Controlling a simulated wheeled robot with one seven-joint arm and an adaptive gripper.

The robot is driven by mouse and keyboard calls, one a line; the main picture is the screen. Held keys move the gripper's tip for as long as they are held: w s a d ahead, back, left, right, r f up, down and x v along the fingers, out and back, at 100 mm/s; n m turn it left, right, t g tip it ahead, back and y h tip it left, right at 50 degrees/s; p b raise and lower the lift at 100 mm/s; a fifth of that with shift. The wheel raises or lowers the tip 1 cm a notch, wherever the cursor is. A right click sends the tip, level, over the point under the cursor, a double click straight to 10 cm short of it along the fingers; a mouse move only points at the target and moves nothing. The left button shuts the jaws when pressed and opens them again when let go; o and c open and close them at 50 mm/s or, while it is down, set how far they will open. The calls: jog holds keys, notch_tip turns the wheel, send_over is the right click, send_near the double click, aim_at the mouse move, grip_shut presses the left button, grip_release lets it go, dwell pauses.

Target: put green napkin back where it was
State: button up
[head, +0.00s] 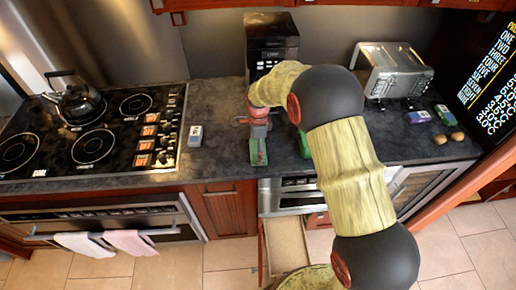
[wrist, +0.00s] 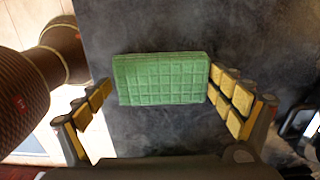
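A green napkin (wrist: 160,79), a thick block with a grid pattern, lies on the dark counter in the wrist view. My gripper (wrist: 161,80) is spread wide, with one yellow-padded finger at each short end of the napkin. The fingertips look close to its ends; I cannot tell whether they touch. In the head view, my gripper (head: 258,130) points down over the counter, with the green napkin (head: 258,152) just below it. Another green item (head: 304,145) shows to the right, partly hidden by my arm.
An open drawer (head: 286,246) sticks out below the counter (head: 222,95), its pale inside partly hidden by my arm. A grey item (head: 195,136) lies left of my gripper. A stove (head: 95,135) is at left, a toaster (head: 391,71) and small items at right.

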jog(key=shift+o, duration=0.4)
notch_tip(320, 180, up, 12)
jog(key=p, duration=0.2)
jog(key=s+d+r+n+t, duration=0.1)
jog(key=s+d+r+n, duration=0.15)
jog(key=r, duration=0.35)
jog(key=s+d+r+n+t, duration=0.1)
jog(key=s+d+r+n, duration=0.1)
jog(key=s+r, duration=0.25)
jog(key=s+d+r+n+t, duration=0.1)
jog(key=s+d+r+n, duration=0.1)
jog(key=s, duration=0.6)
jog(key=s+d+r+n+t, duration=0.1)
jog(key=s+d+r+n, duration=0.2)
jog(key=s+n, duration=0.4)
jog(key=s+d+r+n+t, duration=0.1)
jog(key=s+d+r+n, duration=0.2)
jog(key=s, duration=0.8)
jog(key=shift+s+r+n+t, duration=0.15)
jog(key=shift+r+n+t, duration=0.15)
jog(key=shift+n, duration=0.45)
jog(key=shift+d+b, duration=0.1)
jog(key=shift+b, duration=0.2)
